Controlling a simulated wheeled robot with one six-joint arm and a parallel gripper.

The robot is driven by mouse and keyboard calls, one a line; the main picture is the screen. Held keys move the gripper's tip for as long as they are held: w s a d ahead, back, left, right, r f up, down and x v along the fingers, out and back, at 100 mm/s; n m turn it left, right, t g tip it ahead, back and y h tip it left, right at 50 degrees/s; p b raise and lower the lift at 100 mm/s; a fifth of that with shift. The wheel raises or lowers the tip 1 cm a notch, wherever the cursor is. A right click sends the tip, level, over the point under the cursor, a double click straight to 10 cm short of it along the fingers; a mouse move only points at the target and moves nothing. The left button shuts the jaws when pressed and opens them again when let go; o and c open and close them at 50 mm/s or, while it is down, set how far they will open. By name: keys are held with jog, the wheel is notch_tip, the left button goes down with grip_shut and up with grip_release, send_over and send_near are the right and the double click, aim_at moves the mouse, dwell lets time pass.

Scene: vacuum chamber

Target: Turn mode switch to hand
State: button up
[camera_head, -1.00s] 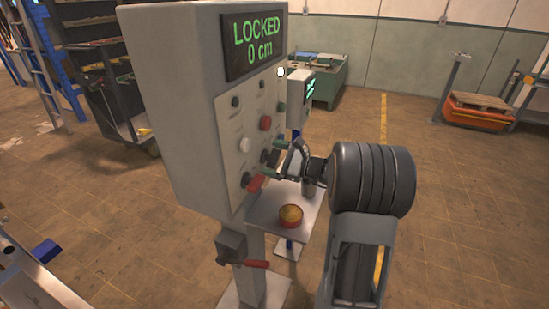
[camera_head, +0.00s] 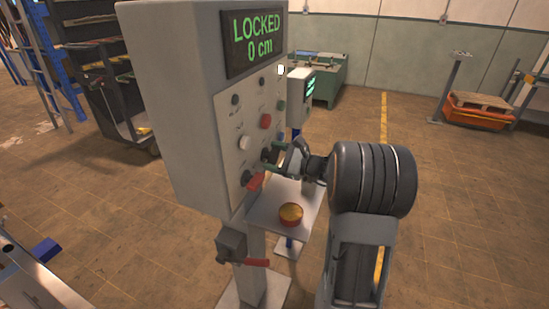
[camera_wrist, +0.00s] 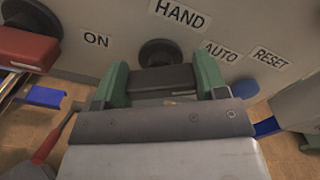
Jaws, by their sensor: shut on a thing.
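The mode switch is a black knob (camera_wrist: 160,52) on the grey panel in the wrist view. The word HAND is printed above it and AUTO to its right. My gripper (camera_wrist: 161,76) has its two green fingers on either side of the switch's dark handle and is shut on it. I cannot tell exactly which mark the handle points to. In the head view my gripper (camera_head: 274,160) is at the lower right of the panel, and it and the arm largely hide the switch.
A red switch (camera_wrist: 27,47) beside ON is left of my gripper; it also shows in the head view (camera_head: 255,181). The control box display (camera_head: 257,40) reads LOCKED, 0 cm. A small shelf (camera_head: 262,214) holds a round red-and-yellow button (camera_head: 291,214) below my arm.

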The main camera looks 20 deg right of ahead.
jog(key=n+b, duration=0.1)
jog(key=b, duration=0.2)
jog(key=shift+f+n+b, duration=0.3)
jog(key=shift+f+n, duration=0.1)
jog(key=n+b, duration=0.3)
jog(key=b, duration=0.3)
jog(key=shift+f+n+b, duration=0.15)
jog(key=shift+n+b, duration=0.15)
jog(key=shift+b, duration=0.05)
jog(key=n+b, duration=0.4)
jog(key=b, duration=0.3)
jog(key=shift+s+a+n+b, duration=0.1)
jog(key=shift+n+b, duration=0.2)
jog(key=shift+b, duration=0.05)
jog(key=shift+r+n+b, duration=0.3)
jog(key=shift+n+b, duration=0.5)
jog(key=shift+b, duration=0.25)
jog(key=shift+r, duration=0.1)
jog(key=o, duration=0.9)
jog(key=shift+o, duration=0.2)
jog(key=v, duration=1.3)
jog(key=shift+s+d, duration=0.2)
jog(key=shift+d, duration=0.15)
